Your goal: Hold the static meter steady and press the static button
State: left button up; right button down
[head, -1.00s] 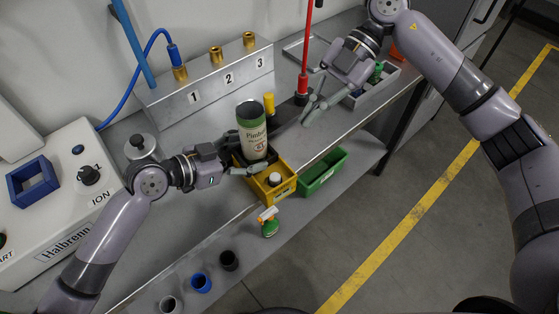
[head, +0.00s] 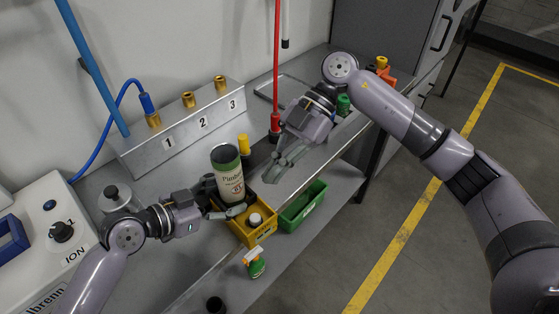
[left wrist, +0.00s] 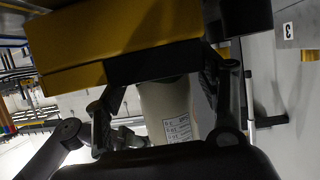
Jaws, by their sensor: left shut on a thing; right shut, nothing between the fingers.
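The yellow box with a black part, which I take as the static meter (head: 247,238), sits at the table's front edge in the head view. It fills the top of the left wrist view (left wrist: 90,45). A round white piece, perhaps the button (head: 255,218), shows on its top. A printed can (head: 229,180) with a dark green band stands upright at its back. My left gripper (head: 226,207) is shut around the black part at the can's foot; the exact contact is partly hidden. My right gripper (head: 272,176) is shut and empty, above and behind the box, apart from it.
A green bin (head: 303,207) is right of the box. A numbered metal block (head: 180,128) and a red post (head: 276,90) stand behind. The ION machine (head: 45,235) is at left. An orange-and-white topped green bottle (head: 255,264) is in front, below.

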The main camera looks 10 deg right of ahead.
aim_at(252, 220)
jog(key=x, duration=0.5)
jog(key=shift+s+a+f, duration=0.2)
jog(key=shift+a, duration=0.05)
notch_tip(252, 220, down, 2)
jog(key=shift+w+f, duration=0.15)
jog(key=shift+f, duration=0.75)
jog(key=shift+f, duration=0.95)
notch_tip(252, 220, up, 4)
jog(key=shift+d+f, duration=0.15)
jog(key=v, duration=1)
jog(key=shift+r, duration=0.2)
